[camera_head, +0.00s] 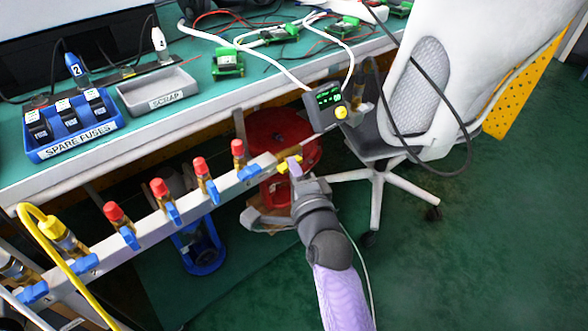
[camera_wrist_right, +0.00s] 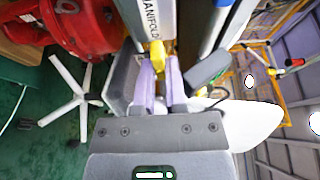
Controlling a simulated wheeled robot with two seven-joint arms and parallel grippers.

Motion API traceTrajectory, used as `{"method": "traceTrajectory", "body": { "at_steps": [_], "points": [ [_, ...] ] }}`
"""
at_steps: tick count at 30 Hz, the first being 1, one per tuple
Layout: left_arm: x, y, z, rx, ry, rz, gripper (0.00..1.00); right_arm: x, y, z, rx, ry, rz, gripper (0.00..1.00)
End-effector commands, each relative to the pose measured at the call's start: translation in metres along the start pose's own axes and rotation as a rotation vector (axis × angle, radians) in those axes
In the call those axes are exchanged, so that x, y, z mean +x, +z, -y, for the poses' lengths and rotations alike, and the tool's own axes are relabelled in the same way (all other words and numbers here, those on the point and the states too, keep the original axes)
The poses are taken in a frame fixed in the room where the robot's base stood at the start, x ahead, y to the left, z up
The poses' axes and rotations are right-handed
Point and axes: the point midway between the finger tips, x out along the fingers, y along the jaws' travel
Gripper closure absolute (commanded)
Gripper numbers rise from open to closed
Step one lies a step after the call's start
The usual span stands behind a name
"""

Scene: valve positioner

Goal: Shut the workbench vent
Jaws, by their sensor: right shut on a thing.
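A pale manifold bar (camera_head: 148,230) runs along the front below the workbench. At its right end is a small yellow handle (camera_head: 284,167), probably the vent's; it also shows in the wrist view (camera_wrist_right: 157,51), below the "MANIFOLD" label. My right gripper (camera_head: 292,166) is at this handle and shut on it. In the wrist view its two purple fingers (camera_wrist_right: 162,80) stand on either side of the yellow piece. The fingers partly hide the handle, so its exact angle is hard to tell. My left gripper is not in view.
Several valves with blue handles (camera_head: 173,214) and red caps line the bar. A grey box with a green display (camera_head: 325,107) and yellow knob hangs just above my gripper. A white chair (camera_head: 440,75) stands to the right and a red reel (camera_head: 272,131) behind. Floor at lower right is clear.

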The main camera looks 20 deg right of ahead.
Motion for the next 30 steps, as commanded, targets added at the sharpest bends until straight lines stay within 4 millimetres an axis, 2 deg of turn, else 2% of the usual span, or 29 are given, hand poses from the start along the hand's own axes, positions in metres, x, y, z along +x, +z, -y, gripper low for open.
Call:
{"method": "traceTrajectory", "body": {
  "at_steps": [11,30],
  "points": [
    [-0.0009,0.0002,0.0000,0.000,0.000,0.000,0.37,0.0000,-0.0003,-0.0023,-0.175,-0.069,0.001,1.00],
    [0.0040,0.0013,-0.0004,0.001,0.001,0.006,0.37,0.0009,-0.0020,-0.0075,-0.735,-0.300,0.004,1.00]
  ]
}}
